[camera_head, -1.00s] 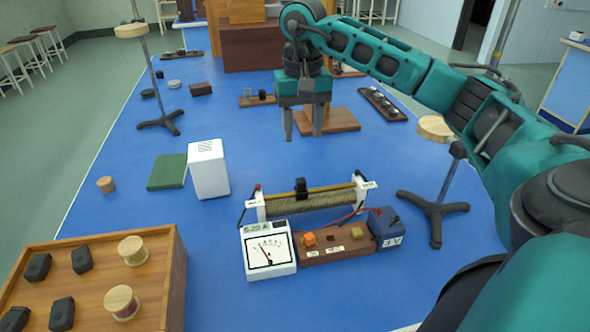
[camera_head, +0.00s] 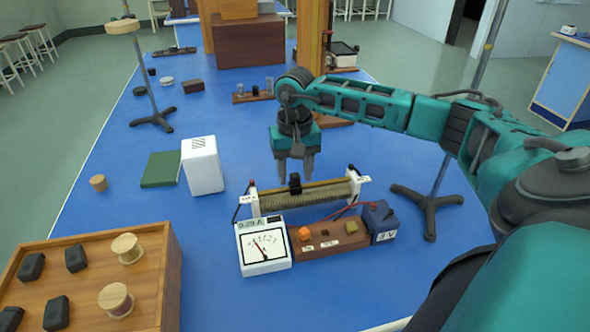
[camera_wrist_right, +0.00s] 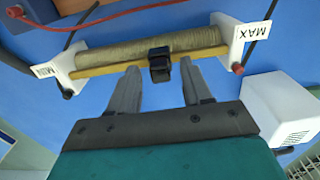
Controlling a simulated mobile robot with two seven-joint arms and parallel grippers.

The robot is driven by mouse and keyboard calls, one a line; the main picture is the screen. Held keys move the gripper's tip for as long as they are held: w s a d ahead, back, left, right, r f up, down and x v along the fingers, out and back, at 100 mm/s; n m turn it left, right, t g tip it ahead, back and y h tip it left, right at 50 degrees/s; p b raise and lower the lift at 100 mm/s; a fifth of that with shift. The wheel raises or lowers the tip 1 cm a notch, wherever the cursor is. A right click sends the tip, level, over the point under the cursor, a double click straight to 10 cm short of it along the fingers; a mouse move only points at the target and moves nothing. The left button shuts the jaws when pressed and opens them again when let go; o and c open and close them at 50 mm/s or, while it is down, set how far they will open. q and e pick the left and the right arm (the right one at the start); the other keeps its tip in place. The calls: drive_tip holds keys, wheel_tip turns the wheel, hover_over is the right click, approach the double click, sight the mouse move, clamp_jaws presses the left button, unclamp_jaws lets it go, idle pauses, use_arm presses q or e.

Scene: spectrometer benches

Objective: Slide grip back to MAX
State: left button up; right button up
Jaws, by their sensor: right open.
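The black grip (camera_head: 295,186) sits near the middle of the rail on the wire-wound slide rheostat (camera_head: 320,199); it also shows in the right wrist view (camera_wrist_right: 159,52). In that view the MAX end plate (camera_wrist_right: 252,38) is at the right and the MIN end plate (camera_wrist_right: 57,68) at the left. In the head view the MAX end is the left one. My right gripper (camera_head: 295,178) is open and points down at the grip. Its two fingertips (camera_wrist_right: 159,70) appear on either side of the grip, with gaps. My left gripper is out of view.
An ammeter (camera_head: 263,249), a wooden switch board (camera_head: 325,240) and a blue 3 V battery box (camera_head: 379,220) stand in front of the rheostat. A white box (camera_head: 202,166) stands to its left, a stand's tripod base (camera_head: 428,200) to its right. A wooden tray (camera_head: 150,255) is front left.

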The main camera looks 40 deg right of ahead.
drive_tip(key=shift+c, duration=0.3)
clamp_jaws()
drive_tip(key=w+a, duration=0.1)
drive_tip(key=a, duration=0.1)
drive_tip(key=w+a, duration=0.1)
drive_tip(key=a, duration=0.1)
drive_tip(key=w+a, duration=0.1)
drive_tip(key=a, duration=0.1)
drive_tip(key=shift+w+a+b, duration=0.1)
drive_tip(key=shift+w+b, duration=0.1)
drive_tip(key=shift+b, duration=0.2)
drive_tip(key=shift+o, duration=0.3)
unclamp_jaws()
drive_tip(key=shift+a, duration=0.1)
drive_tip(key=shift+r, duration=0.15)
